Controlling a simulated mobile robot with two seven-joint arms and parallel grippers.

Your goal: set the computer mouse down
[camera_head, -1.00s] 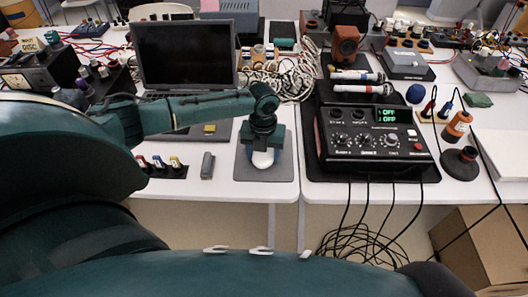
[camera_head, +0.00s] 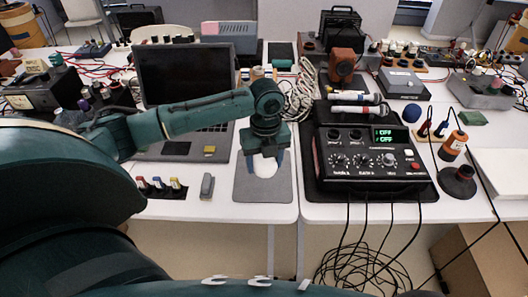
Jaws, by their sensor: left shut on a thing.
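The white computer mouse (camera_head: 265,167) is at the grey mouse pad (camera_head: 262,190), near the front edge of the table. My left gripper (camera_head: 265,160) points down over the pad and is shut on the mouse, with a finger on each side of it. I cannot tell whether the mouse touches the pad. My right gripper is not in view.
An open laptop (camera_head: 186,72) stands behind my left arm. A black control box (camera_head: 370,160) with knobs is right of the pad. Cables hang below the table.

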